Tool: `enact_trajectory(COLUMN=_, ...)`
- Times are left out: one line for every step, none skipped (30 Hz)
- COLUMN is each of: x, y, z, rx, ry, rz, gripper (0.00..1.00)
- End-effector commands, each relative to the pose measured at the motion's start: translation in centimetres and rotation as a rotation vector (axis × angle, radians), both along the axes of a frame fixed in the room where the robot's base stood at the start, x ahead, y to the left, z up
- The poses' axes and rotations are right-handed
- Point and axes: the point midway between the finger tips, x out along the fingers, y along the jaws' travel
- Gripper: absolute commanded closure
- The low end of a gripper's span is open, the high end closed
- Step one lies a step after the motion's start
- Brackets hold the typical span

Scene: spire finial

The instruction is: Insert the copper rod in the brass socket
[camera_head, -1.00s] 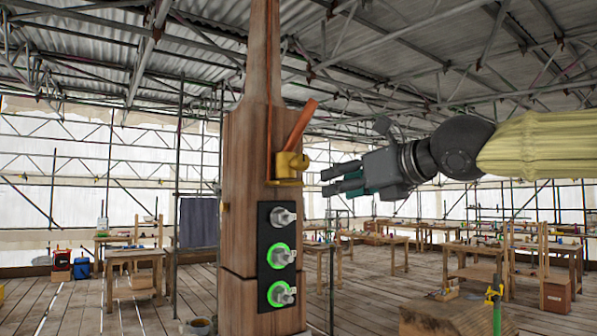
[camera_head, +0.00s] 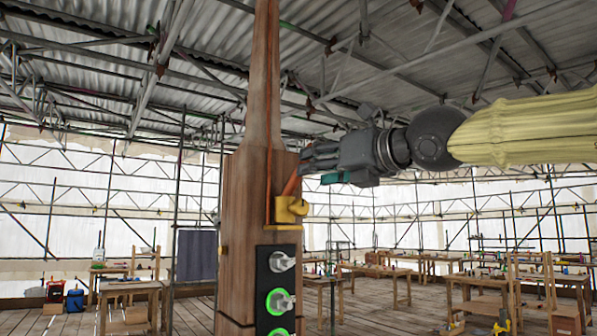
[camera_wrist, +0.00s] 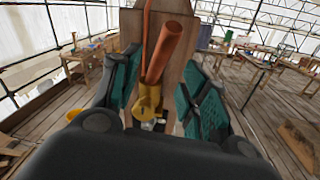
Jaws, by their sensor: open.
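The copper rod (camera_head: 291,183) leans to the right from the brass socket (camera_head: 290,210) on the wooden spire. In the wrist view the rod (camera_wrist: 168,50) rises tilted above the yellow brass socket (camera_wrist: 148,100). I cannot tell whether its lower end sits inside the socket or only rests on it. My gripper (camera_head: 312,167) is open beside the rod's upper part, coming from the right. In the wrist view its teal-padded fingers (camera_wrist: 163,80) stand on either side of the rod, with gaps.
The wooden spire (camera_head: 242,200) stands upright behind the rod, with a thin copper strip (camera_head: 268,185) running up it. A black panel (camera_head: 278,290) with grey knobs and green-lit rings is below the socket.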

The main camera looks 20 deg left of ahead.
Motion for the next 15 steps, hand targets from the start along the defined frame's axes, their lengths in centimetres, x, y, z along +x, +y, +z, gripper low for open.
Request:
enact_trajectory(x=0.1, y=0.4, z=0.2, rx=-0.001, ry=0.000, rz=0.000, gripper=0.56)
enact_trajectory(x=0.3, y=0.6, z=0.2, rx=-0.003, ry=-0.001, rz=0.000, gripper=0.56)
enact_trajectory(x=0.4, y=1.0, z=0.2, rx=-0.003, ry=-0.002, rz=0.000, gripper=0.56)
enact_trajectory(x=0.6, y=1.3, z=0.2, rx=-0.005, ry=-0.002, rz=0.000, gripper=0.56)
enact_trajectory(x=0.8, y=1.6, z=0.2, rx=-0.005, ry=-0.002, rz=0.001, gripper=0.56)
enact_trajectory(x=1.0, y=2.0, z=0.1, rx=-0.004, ry=-0.001, rz=0.001, gripper=0.56)
enact_trajectory(x=1.2, y=2.3, z=0.0, rx=-0.004, ry=-0.001, rz=0.000, gripper=0.56)
enact_trajectory(x=1.4, y=2.6, z=0.0, rx=-0.004, ry=-0.001, rz=0.000, gripper=0.56)
enact_trajectory(x=1.6, y=3.0, z=0.0, rx=-0.004, ry=0.000, rz=0.000, gripper=0.56)
enact_trajectory(x=1.8, y=3.2, z=-0.1, rx=-0.003, ry=0.001, rz=0.001, gripper=0.56)
enact_trajectory(x=2.0, y=3.5, z=-0.1, rx=-0.002, ry=0.000, rz=0.000, gripper=0.56)
enact_trajectory(x=2.1, y=3.7, z=-0.1, rx=-0.001, ry=0.000, rz=0.000, gripper=0.56)
enact_trajectory(x=2.3, y=3.8, z=-0.1, rx=-0.002, ry=0.000, rz=-0.001, gripper=0.56)
enact_trajectory(x=2.4, y=3.9, z=-0.1, rx=-0.002, ry=0.000, rz=-0.001, gripper=0.56)
enact_trajectory(x=2.5, y=4.1, z=-0.2, rx=-0.002, ry=-0.001, rz=-0.001, gripper=0.56)
